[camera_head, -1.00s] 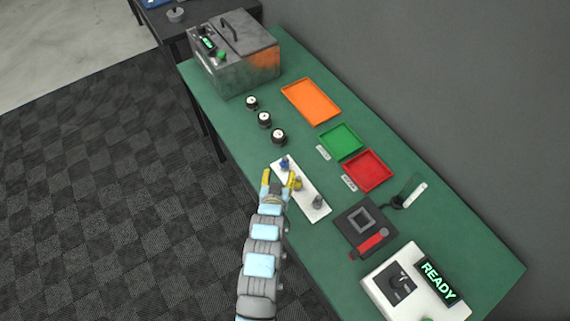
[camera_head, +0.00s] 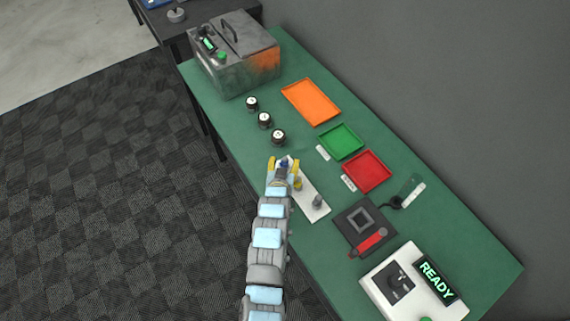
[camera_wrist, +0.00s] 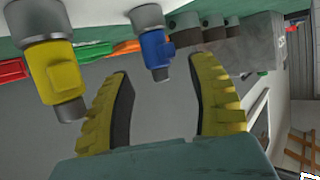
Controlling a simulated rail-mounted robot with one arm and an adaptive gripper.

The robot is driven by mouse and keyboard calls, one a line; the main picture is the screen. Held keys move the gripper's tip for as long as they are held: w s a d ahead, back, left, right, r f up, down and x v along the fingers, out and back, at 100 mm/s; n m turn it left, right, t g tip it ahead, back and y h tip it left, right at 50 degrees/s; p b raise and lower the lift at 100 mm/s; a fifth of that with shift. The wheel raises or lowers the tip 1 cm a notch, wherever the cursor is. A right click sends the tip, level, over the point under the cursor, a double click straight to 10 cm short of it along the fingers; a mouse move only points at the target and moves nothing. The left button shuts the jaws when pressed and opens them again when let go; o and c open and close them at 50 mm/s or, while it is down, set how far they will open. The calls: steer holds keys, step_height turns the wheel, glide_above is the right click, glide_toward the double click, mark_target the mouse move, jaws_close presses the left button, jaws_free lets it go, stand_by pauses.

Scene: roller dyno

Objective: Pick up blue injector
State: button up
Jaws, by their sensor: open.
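The blue injector (camera_head: 284,162) stands at the far end of a white holder strip (camera_head: 309,201) on the green table. In the wrist view the blue injector (camera_wrist: 156,52) shows between and beyond my fingers, with a grey cap end. My gripper (camera_head: 284,162) has yellow fingers, one on each side of the blue injector in the head view. It is open and empty; the wrist view (camera_wrist: 165,95) shows a wide gap between the fingers. Whether a finger touches the injector cannot be told.
Orange (camera_head: 311,102), green (camera_head: 341,141) and red (camera_head: 366,171) trays lie right of the strip. Several small dark round parts (camera_head: 265,120) stand beyond it. A metal box (camera_head: 236,60) is at the far end. A black fixture (camera_head: 364,226) and READY console (camera_head: 412,284) are nearer.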

steer(key=shift+x, duration=1)
jaws_close()
